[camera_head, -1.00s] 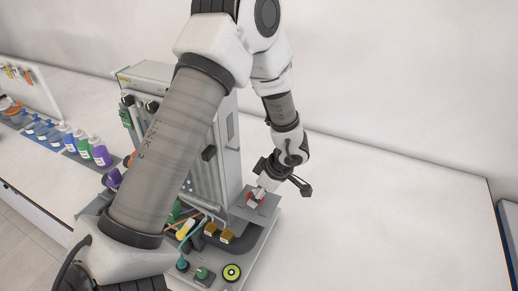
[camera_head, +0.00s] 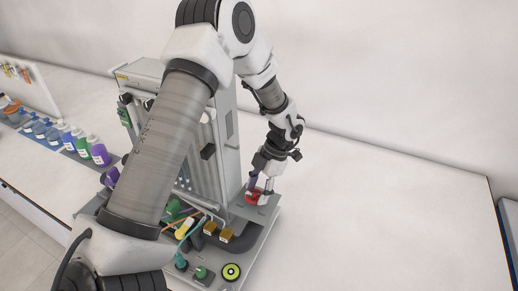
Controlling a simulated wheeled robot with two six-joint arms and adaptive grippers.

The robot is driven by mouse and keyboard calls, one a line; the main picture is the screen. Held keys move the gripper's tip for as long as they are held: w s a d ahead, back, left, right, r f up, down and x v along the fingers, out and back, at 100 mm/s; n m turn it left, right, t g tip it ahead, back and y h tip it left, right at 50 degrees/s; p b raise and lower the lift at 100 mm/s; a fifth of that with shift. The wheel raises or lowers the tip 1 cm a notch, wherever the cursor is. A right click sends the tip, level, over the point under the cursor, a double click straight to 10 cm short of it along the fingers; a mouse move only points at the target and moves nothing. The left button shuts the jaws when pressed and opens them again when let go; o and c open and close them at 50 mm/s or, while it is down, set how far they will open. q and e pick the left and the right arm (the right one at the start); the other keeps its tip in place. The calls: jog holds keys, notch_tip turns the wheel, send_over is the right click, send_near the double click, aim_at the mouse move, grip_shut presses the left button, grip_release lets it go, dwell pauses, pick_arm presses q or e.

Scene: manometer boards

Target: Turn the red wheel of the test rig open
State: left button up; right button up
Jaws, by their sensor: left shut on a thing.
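The red wheel (camera_head: 254,198) sits low on the right side of the grey test rig (camera_head: 228,140), on the rig's base. My left gripper (camera_head: 260,190) is over the wheel from above, with its fingers shut on it. The fingers cover part of the wheel, so its exact turn angle is hidden. My left arm comes in from the lower left, rises across the front of the rig and bends down to the wheel. It hides much of the rig's front. My right gripper is not in view.
Two brass blocks (camera_head: 226,235) are close to the wheel. Several bottles (camera_head: 100,153) stand at the left. The white bench top (camera_head: 385,210) on the right is clear.

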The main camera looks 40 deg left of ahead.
pick_arm(q)
jog(key=shift+a+n+h+b, duration=0.2)
jog(key=shift+n+h+b, duration=0.5)
jog(key=shift+n, duration=1.5)
jog(key=o, duration=1.2)
jog(key=shift+h, duration=0.3)
jog(key=shift+c, duration=0.2)
jog(key=shift+s, duration=0.15)
